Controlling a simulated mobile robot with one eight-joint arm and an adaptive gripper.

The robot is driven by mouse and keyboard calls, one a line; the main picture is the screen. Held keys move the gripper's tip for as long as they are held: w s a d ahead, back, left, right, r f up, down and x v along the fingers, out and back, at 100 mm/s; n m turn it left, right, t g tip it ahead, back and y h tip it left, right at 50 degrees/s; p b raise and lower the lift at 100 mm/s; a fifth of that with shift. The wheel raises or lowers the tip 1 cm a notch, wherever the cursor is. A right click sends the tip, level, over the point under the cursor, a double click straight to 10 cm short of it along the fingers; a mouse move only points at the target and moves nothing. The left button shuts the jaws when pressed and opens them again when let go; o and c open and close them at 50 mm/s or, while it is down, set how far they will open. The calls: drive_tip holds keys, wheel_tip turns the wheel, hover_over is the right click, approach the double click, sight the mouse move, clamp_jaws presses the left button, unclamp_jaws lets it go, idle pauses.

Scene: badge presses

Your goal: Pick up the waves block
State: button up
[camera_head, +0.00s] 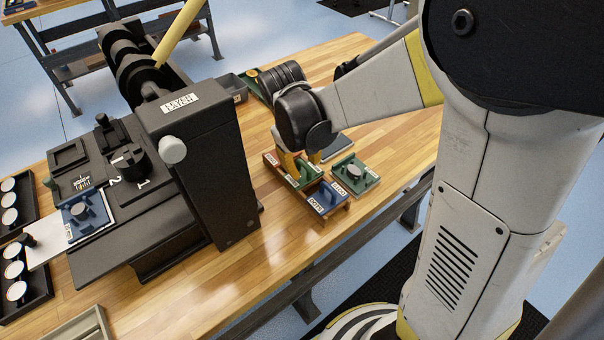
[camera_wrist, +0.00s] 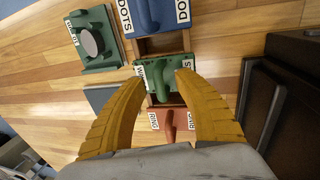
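A green block (camera_wrist: 163,67) with an upright green grip stands in a wooden rack (camera_wrist: 158,45), between a blue block marked DOTS and a red block marked RING. In the head view my gripper (camera_head: 301,162) is low over the rack.
The blue DOTS block (camera_wrist: 153,14) and the red RING block (camera_wrist: 168,121) flank the green one closely. Another green block (camera_head: 353,174) with a grey disc lies beside the rack. The large black press (camera_head: 205,165) stands left. Bare tabletop lies in front.

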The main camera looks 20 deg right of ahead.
drive_tip(key=shift+r, duration=0.1)
clamp_jaws()
